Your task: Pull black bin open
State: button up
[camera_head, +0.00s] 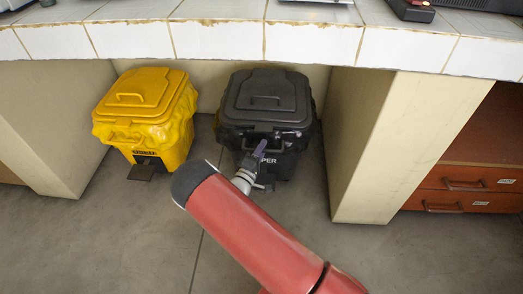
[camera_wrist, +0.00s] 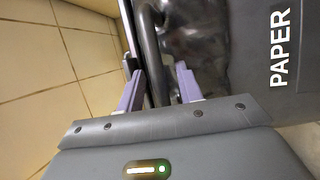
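The black bin (camera_head: 266,95) stands under the counter with its lid closed and "PAPER" on its front. It also shows in the wrist view (camera_wrist: 285,95), turned sideways, with a dark bag at its rim. A dark bar-like handle (camera_wrist: 151,40) is on the bin's front. My gripper (camera_head: 261,150) is in front of the bin at its upper front. In the wrist view my gripper (camera_wrist: 159,70) has its two pale purple fingers apart, with the bar between them. The bar lies closer to the left finger, and a gap shows on the right. Whether either finger touches it is unclear.
A yellow bin (camera_head: 146,105) stands to the left. A tiled counter (camera_head: 305,42) overhangs both bins. A beige panel (camera_head: 385,150) stands right of the black bin, with wooden drawers (camera_head: 468,180) beyond. The grey floor (camera_head: 140,240) in front is clear.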

jog(key=shift+c, duration=0.2)
grip_shut()
